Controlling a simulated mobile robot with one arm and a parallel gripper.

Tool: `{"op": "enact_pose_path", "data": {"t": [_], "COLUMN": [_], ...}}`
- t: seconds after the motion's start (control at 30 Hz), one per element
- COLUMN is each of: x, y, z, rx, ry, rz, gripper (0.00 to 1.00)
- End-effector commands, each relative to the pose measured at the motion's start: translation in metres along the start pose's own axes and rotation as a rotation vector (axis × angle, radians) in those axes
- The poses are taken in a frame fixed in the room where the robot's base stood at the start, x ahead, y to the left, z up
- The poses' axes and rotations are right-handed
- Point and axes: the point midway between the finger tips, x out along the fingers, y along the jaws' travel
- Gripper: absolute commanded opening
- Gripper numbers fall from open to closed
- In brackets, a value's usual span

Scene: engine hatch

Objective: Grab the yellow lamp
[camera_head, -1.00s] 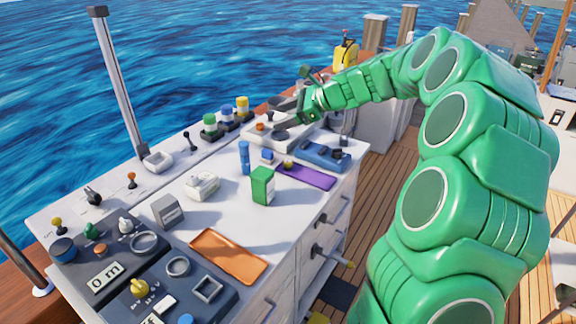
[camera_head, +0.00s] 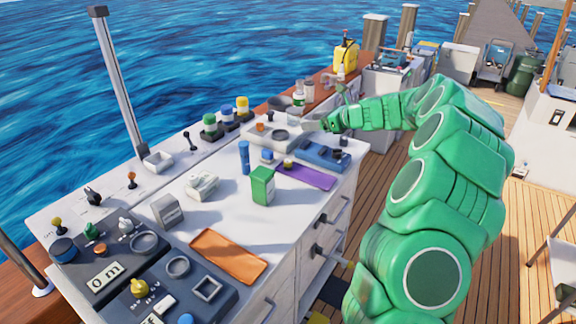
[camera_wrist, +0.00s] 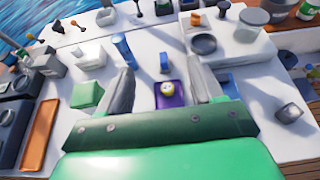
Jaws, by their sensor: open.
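A small round yellow-topped piece, which looks like the yellow lamp (camera_head: 288,163), stands on the purple mat (camera_head: 318,178) on the white counter. In the wrist view the yellow lamp (camera_wrist: 168,89) shows between my two grey fingers, on the purple mat. My gripper (camera_wrist: 161,68) is open and empty, its fingers spread apart. In the head view my gripper (camera_head: 318,123) is over the counter's far right part, beyond the lamp. The height of the fingers above the lamp cannot be told. Another yellow-capped piece (camera_head: 242,105) stands on the back ledge.
A green box (camera_head: 262,186) and blue cylinder (camera_head: 244,158) stand near the purple mat. A blue tray (camera_head: 322,155) lies right of the mat, and a white unit with a dark disc (camera_head: 280,134) behind it. An orange mat (camera_head: 228,256) lies nearer the front.

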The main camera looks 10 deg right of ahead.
Motion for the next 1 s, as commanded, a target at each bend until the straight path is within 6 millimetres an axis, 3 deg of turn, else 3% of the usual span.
{"op": "enact_pose_path", "data": {"t": [0.6, 0.73, 1.0], "x": [0.053, 0.059, 0.081], "y": [-0.001, 0.000, 0.001], "z": [-0.130, -0.141, -0.141], "rx": [0.001, -0.002, -0.004], "ry": [0.001, 0.001, 0.000], "rz": [-0.001, 0.000, 0.001], "gripper": [0.66, 0.66, 0.66]}}
